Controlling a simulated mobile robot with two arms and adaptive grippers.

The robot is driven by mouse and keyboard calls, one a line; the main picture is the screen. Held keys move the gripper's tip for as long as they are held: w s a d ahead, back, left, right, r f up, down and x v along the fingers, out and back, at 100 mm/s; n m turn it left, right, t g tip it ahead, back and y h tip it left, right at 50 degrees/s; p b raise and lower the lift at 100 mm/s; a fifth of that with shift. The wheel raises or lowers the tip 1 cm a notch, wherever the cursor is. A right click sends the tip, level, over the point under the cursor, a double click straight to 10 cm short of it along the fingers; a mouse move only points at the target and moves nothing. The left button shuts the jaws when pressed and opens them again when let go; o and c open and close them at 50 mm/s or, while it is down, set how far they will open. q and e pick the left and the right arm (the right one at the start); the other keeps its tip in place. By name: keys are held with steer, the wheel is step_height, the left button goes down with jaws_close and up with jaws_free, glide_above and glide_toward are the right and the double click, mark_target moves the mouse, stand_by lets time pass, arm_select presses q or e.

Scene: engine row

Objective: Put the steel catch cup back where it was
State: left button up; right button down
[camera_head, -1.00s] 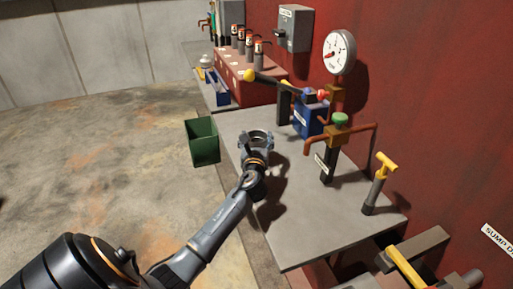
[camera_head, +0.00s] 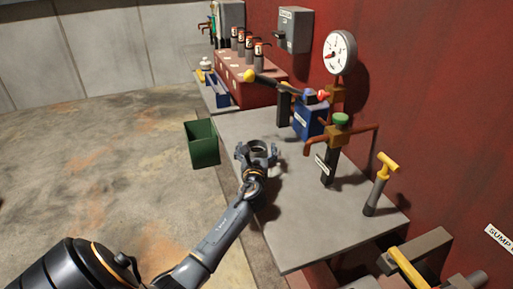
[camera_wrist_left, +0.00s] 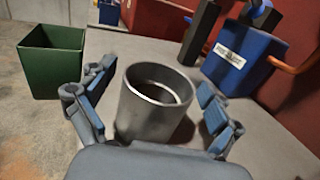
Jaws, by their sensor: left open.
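The steel catch cup (camera_wrist_left: 153,112) stands upright on the grey bench between the fingers of my left gripper in the left wrist view. A gap shows on both sides of it, so the fingers do not appear to touch it. My left gripper (camera_wrist_left: 150,118) is open. In the head view the left gripper (camera_head: 257,155) is over the left part of the grey bench (camera_head: 300,235), with the cup (camera_head: 259,146) showing between its fingers. The cup's base is partly hidden by the gripper. My right gripper is in neither view.
A green bin (camera_head: 203,143) stands just left of the bench. A blue box (camera_head: 308,121), a pipe with a green knob (camera_head: 340,119) and a yellow-handled post (camera_head: 379,185) stand behind and right. The bench front is clear.

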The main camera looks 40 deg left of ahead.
arm_select(q)
steer(key=shift+r, duration=0.1)
steer(key=shift+s+d, duration=0.15)
steer(key=shift+s, duration=0.05)
steer(key=v, duration=1.1)
steer(key=shift+s+d+r, duration=0.1)
steer(key=shift+s+d, duration=0.05)
steer(key=shift+s, duration=0.1)
